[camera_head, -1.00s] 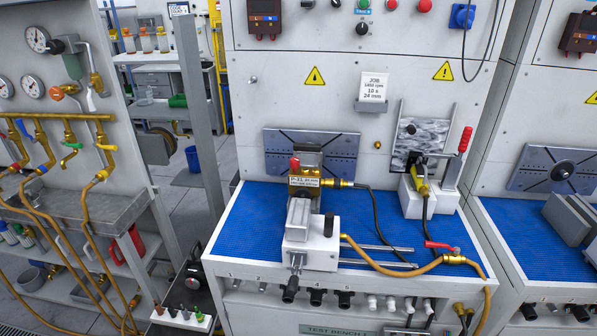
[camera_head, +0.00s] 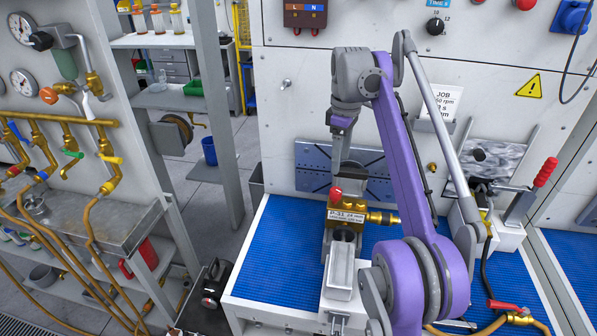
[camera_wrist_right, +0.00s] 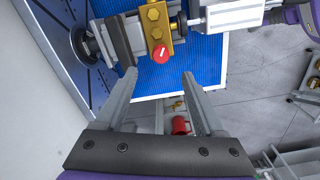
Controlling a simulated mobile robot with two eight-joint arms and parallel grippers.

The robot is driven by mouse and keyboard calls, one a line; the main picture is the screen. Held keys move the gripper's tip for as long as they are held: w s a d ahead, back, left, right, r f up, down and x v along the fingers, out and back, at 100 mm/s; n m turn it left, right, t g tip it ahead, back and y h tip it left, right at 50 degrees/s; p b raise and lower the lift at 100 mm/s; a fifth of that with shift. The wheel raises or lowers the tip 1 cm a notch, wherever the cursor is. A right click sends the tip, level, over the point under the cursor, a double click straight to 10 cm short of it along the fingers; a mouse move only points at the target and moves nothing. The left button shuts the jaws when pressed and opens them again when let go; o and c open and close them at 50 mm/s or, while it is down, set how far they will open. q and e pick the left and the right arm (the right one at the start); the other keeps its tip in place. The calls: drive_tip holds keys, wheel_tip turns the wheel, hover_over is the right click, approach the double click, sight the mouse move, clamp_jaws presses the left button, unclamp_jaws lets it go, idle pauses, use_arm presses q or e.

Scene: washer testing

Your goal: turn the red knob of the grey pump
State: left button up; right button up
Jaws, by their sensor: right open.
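The pump (camera_head: 347,214), with a brass front and a label, is clamped in a grey vise on the blue-topped bench. Its red knob (camera_head: 335,193) sits at its upper left; in the right wrist view the red knob (camera_wrist_right: 161,54) has a white mark. My right gripper (camera_head: 340,165) points down from above, close to the knob. In the right wrist view my right gripper (camera_wrist_right: 160,78) is open and empty, with the knob just beyond and between its fingertip lines. Contact with the knob does not show. My left gripper is not in view.
The blue bench mat (camera_head: 270,260) is clear left of the vise. A red-handled clamp (camera_head: 545,172) stands at right, with a hose and red valve (camera_head: 505,306) before it. The bench's back panel (camera_head: 290,110) is close behind. A gauge and pipe panel stands at left.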

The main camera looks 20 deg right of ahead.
sight(336, 190)
wheel_tip(336, 190, down, 10)
drive_tip(key=b, duration=0.3)
drive_tip(key=shift+a+r, duration=0.1)
drive_tip(key=shift+r, duration=0.05)
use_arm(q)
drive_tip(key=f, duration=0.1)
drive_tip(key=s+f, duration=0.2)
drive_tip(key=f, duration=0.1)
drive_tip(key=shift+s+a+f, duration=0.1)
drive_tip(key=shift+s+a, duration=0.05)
use_arm(e)
drive_tip(key=shift+f, duration=0.4)
clamp_jaws()
